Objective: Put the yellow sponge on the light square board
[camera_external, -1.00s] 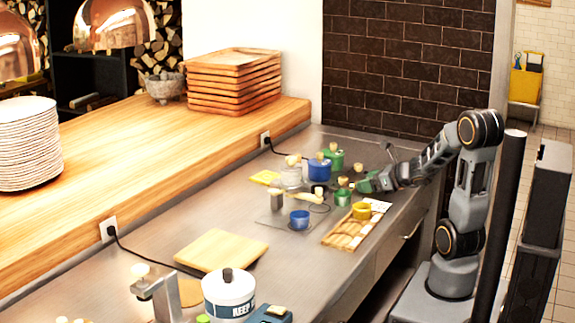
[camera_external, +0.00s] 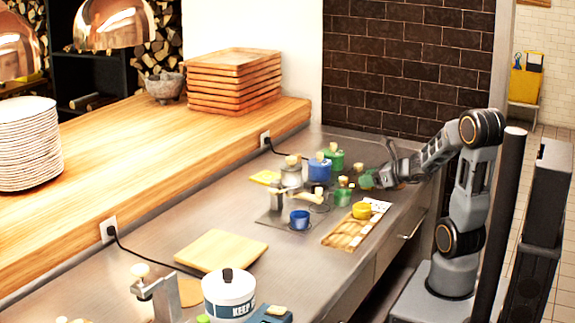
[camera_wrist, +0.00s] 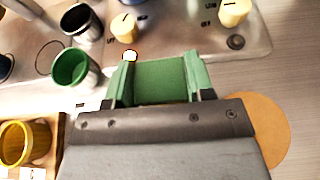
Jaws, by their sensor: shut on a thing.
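The light square board (camera_external: 222,250) lies flat and bare on the steel counter, front left of centre. A flat yellow piece (camera_external: 265,178), which looks like the yellow sponge, lies at the back of the counter near the wall cord. My gripper (camera_external: 368,180) is above the counter's right side, far from both. In the wrist view my gripper (camera_wrist: 160,82) is shut on a green block (camera_wrist: 160,78), held between its green-edged fingers. Neither the yellow piece nor the board shows in the wrist view.
Green (camera_external: 342,197), blue (camera_external: 299,219) and yellow (camera_external: 361,210) cups stand between my gripper and the board. The yellow cup is on a slatted wooden tray (camera_external: 345,236). A white tub (camera_external: 229,296) stands in front of the board. A brown disc (camera_wrist: 265,130) lies close to my gripper.

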